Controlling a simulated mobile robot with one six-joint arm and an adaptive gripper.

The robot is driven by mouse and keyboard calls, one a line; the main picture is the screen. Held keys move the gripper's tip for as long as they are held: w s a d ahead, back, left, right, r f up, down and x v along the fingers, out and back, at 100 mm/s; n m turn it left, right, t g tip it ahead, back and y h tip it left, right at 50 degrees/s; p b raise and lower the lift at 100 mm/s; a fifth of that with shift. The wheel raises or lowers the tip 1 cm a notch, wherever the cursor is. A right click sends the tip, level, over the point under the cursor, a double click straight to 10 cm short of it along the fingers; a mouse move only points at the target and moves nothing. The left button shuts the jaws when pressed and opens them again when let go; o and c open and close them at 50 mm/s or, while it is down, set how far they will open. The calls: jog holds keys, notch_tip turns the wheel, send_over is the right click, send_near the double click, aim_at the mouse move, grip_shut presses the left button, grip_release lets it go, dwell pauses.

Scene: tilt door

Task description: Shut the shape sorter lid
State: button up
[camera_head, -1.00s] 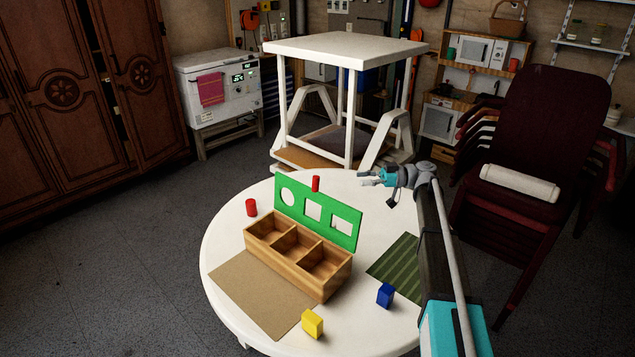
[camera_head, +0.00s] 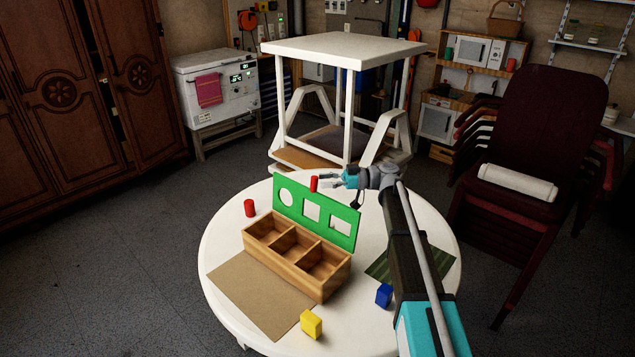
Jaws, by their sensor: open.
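The shape sorter is a wooden box (camera_head: 290,278) with three empty-looking compartments on the round white table. Its green lid (camera_head: 298,205), with a round hole and two squarish holes, stands upright along the box's back edge, so the box is open. My gripper (camera_head: 326,181) is open and empty.
On the white table (camera_head: 226,215) are a red cylinder (camera_head: 249,208) at left, a yellow block (camera_head: 311,324) in front and a blue block (camera_head: 384,295) at right. A brown mat (camera_head: 255,292) and a dark green mat (camera_head: 435,262) lie flat. A white stand (camera_head: 345,50) is behind.

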aim_at(314, 181)
jog(key=shift+s+a, duration=0.15)
jog(key=shift+a, duration=0.7)
jog(key=shift+s+a, duration=0.15)
jog(key=shift+a, duration=0.65)
